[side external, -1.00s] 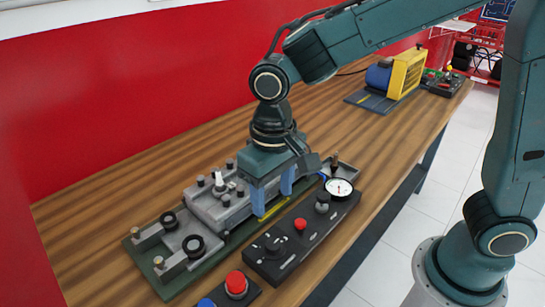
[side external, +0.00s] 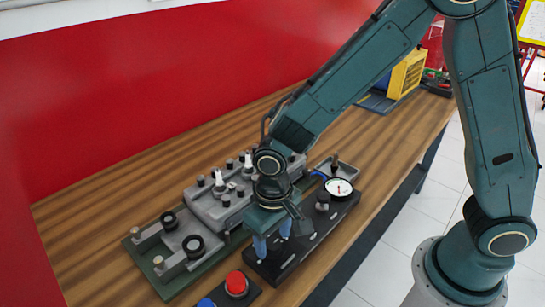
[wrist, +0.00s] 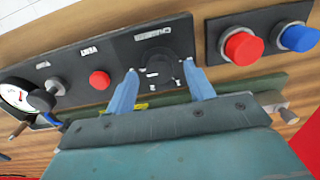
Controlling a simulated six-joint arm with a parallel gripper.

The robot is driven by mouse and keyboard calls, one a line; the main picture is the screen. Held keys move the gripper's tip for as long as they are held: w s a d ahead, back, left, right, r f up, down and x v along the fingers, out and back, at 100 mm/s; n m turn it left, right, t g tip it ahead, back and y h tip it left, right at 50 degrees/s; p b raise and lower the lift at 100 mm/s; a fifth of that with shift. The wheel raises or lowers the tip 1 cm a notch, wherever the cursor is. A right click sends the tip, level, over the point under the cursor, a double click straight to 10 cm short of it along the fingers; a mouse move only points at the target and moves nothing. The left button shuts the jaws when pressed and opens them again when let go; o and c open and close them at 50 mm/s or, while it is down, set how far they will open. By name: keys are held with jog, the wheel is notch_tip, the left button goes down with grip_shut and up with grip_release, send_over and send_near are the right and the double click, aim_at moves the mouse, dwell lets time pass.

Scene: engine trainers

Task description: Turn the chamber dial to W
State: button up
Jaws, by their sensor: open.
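The chamber dial (wrist: 158,66) is a round black knob on a black control panel (side external: 318,232), with small white marks around it. The lettering is too blurred to read its setting. My gripper (wrist: 160,68) has its two blue fingers apart, one on each side of the dial in the wrist view. I cannot tell whether they touch it. In the side view my gripper (side external: 273,241) points down over the near end of the panel and mostly hides the dial.
A small red button (wrist: 99,80), a grey knob (side external: 322,201) and a white gauge (side external: 338,188) share the panel. A grey engine block (side external: 215,208) on a green base lies alongside.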

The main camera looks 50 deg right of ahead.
jog(key=shift+f, duration=0.5)
jog(key=c, duration=1)
jog(key=shift+o, duration=0.2)
